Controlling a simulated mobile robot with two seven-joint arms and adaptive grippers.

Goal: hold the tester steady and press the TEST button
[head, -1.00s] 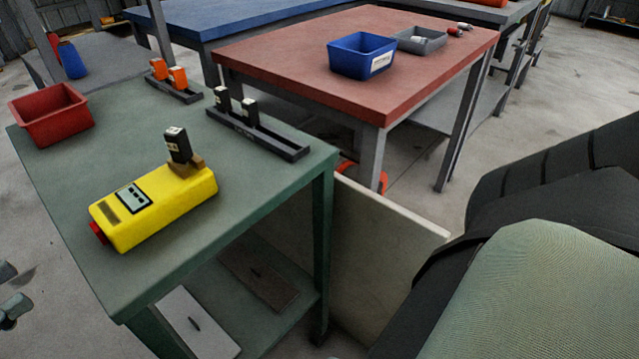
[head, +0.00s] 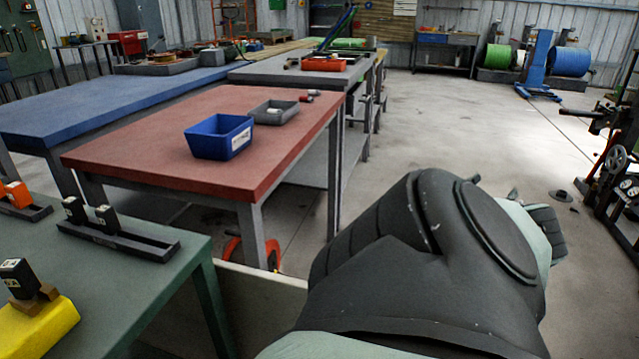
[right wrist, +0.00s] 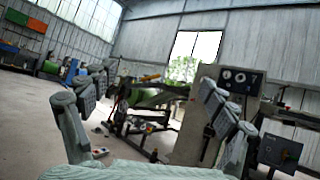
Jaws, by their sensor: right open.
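The yellow tester (head: 40,328) lies on the green table at the lower left of the head view, cut off by the frame. A black block (head: 18,278) stands in a brown holder on top of it. The TEST button cannot be made out. My right arm fills the lower middle of the head view, well to the right of the tester. My right gripper shows in the right wrist view (right wrist: 152,85) with its fingers spread and nothing between them, facing the open hall. My left gripper is out of view.
The green table (head: 160,290) holds a dark rack (head: 125,242) with black blocks and another with orange blocks (head: 18,195). Behind it, a red-topped table (head: 180,120) carries a blue bin (head: 218,138) and a grey tray (head: 273,112). Open floor (head: 440,130) lies to the right.

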